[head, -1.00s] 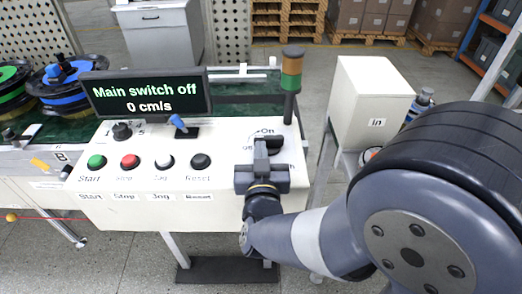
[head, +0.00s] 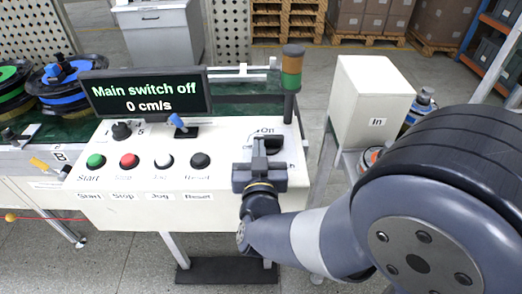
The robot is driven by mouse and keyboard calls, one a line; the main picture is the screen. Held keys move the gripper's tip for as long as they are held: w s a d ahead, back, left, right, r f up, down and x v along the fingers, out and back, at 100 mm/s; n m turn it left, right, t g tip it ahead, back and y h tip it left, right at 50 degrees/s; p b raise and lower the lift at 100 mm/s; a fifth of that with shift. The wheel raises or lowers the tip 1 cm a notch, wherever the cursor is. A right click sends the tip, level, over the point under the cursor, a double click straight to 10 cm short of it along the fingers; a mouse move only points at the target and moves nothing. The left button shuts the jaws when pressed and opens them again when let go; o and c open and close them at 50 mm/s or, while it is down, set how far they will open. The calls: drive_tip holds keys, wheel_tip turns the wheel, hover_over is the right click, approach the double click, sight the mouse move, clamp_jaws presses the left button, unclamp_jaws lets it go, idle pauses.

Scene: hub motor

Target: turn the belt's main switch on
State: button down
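The main switch is a black rotary knob (head: 272,144) at the right end of the white control panel (head: 225,185), with an "On" label above it. The display (head: 146,101) reads "Main switch off" and "0 cm/s". My gripper (head: 260,150) is at the knob, its fingers pointing away from the camera and overlapping the knob's left part. The gripper body hides the panel below the knob and part of the marking on its left. I cannot tell whether the fingers touch the knob or how far apart they are.
Green (head: 96,161), red (head: 129,160), white (head: 164,160) and black (head: 200,160) buttons line the panel to the left. A signal tower (head: 291,80) stands just behind the knob. A white box (head: 368,98) labelled "In" is to the right.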

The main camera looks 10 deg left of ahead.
drive_tip(key=shift+w+a+b, duration=0.15)
drive_tip(key=shift+a+b, duration=0.25)
drive_tip(key=shift+w+a, duration=0.25)
drive_tip(key=shift+a, duration=0.05)
drive_tip(key=shift+w+a+b, duration=0.1)
drive_tip(key=shift+a+b, duration=0.05)
drive_tip(key=shift+b, duration=0.15)
idle(0.4)
